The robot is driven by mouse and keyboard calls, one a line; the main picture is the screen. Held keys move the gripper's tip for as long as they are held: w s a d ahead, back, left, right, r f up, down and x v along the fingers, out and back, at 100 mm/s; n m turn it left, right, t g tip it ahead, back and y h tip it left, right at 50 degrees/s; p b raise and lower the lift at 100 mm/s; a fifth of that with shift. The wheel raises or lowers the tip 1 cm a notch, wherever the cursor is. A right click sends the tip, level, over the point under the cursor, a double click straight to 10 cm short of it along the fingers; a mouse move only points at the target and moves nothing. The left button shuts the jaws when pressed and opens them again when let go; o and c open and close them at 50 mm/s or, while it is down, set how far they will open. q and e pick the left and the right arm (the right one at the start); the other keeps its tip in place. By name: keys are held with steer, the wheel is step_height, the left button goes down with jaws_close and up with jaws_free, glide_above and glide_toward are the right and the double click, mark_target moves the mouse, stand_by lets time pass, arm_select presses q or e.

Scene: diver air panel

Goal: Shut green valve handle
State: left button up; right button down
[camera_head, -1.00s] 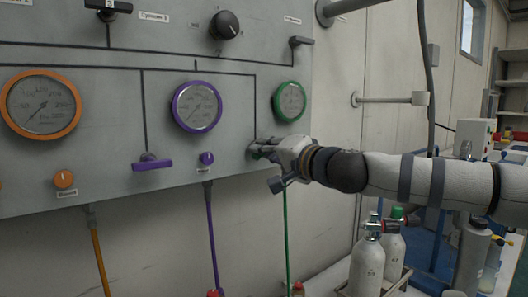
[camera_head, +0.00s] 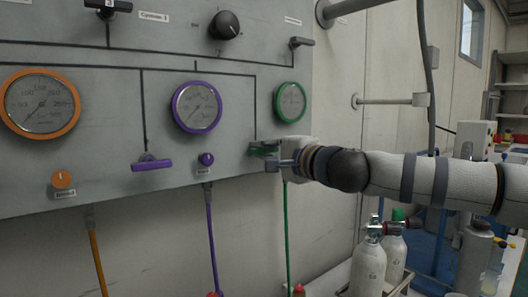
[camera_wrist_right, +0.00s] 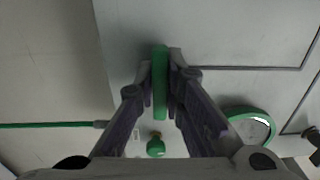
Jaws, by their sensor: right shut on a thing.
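The green valve handle (camera_head: 265,149) is at the lower right of the grey panel, below the green-rimmed gauge (camera_head: 291,102). It lies about level, across the dark line that runs down to it. My right gripper (camera_head: 268,153) is shut on it, reaching in from the right. In the right wrist view, the green handle (camera_wrist_right: 159,85) stands upright between the two fingertips (camera_wrist_right: 160,82), one on each side. The gripper hides part of the handle in the head view. My left gripper is not in view.
A small green knob (camera_wrist_right: 156,147) sits beside the handle, and a green hose (camera_head: 286,235) hangs below. To the left are a purple handle (camera_head: 152,164), a purple knob (camera_head: 206,159) and a purple gauge (camera_head: 197,107). Air cylinders (camera_head: 368,265) stand at the lower right.

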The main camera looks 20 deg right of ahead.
stand_by(0.4)
steer(key=c, duration=1.7)
jaws_free()
steer(key=v, duration=1.2)
